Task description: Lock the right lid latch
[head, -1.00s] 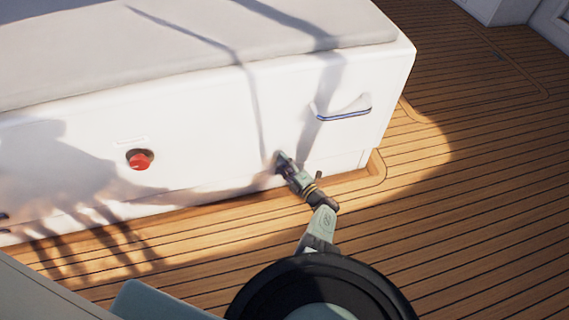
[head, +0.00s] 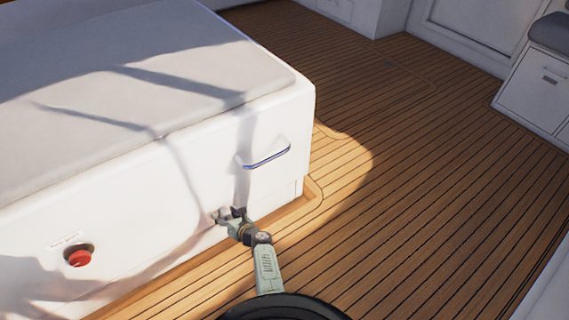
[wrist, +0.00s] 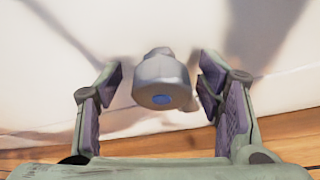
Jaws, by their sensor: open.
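A grey faceted knob with a blue disc on its end (wrist: 160,84) sticks out of the white front wall in the wrist view. It looks like the latch, though no marking shows. My gripper (wrist: 158,88) is open, with one finger to each side of the knob and a visible gap on both sides. In the head view my gripper (head: 229,214) is low at the white box front (head: 150,195), below the handle. There the knob is small and mostly covered by the fingers.
A metal handle (head: 266,156) juts from the box front above my gripper. A red button (head: 79,256) is farther left. A grey cushion (head: 180,70) tops the box. Open wooden deck (head: 400,190) lies to the right, with a white cabinet (head: 540,95) beyond.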

